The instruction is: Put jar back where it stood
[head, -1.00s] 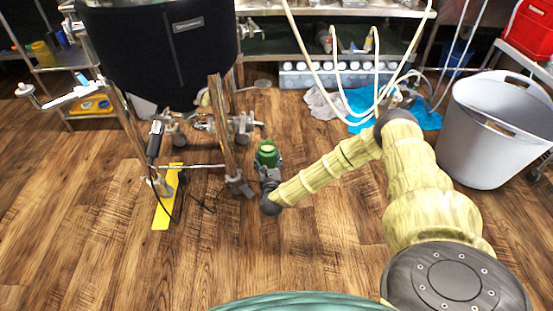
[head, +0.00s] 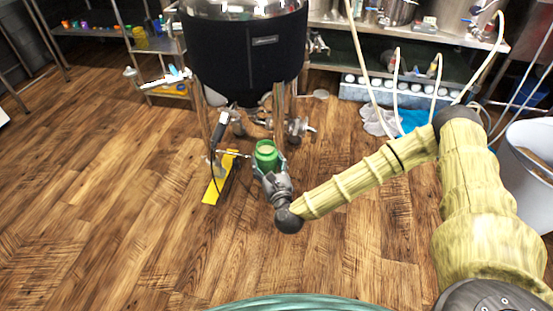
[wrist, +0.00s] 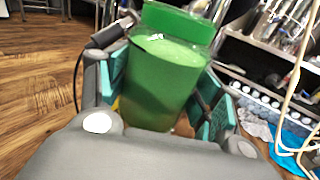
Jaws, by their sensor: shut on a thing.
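The green jar (head: 266,156) is held at the end of my arm, in front of the black-jacketed kettle in the head view. In the wrist view the jar (wrist: 165,75) fills the middle, translucent green with a green lid, slightly tilted in the picture. My gripper (head: 269,171) is shut on it, with a teal-padded finger on each side in the wrist view. The jar appears to be off the floor. The place where it stood cannot be told from these frames.
The black-jacketed kettle (head: 245,50) stands on legs just behind the jar. A yellow strip (head: 220,178) lies on the floor to the left. A shelf with colored items (head: 150,45) is at back left, a grey bin (head: 527,165) at right. The wooden floor at left is clear.

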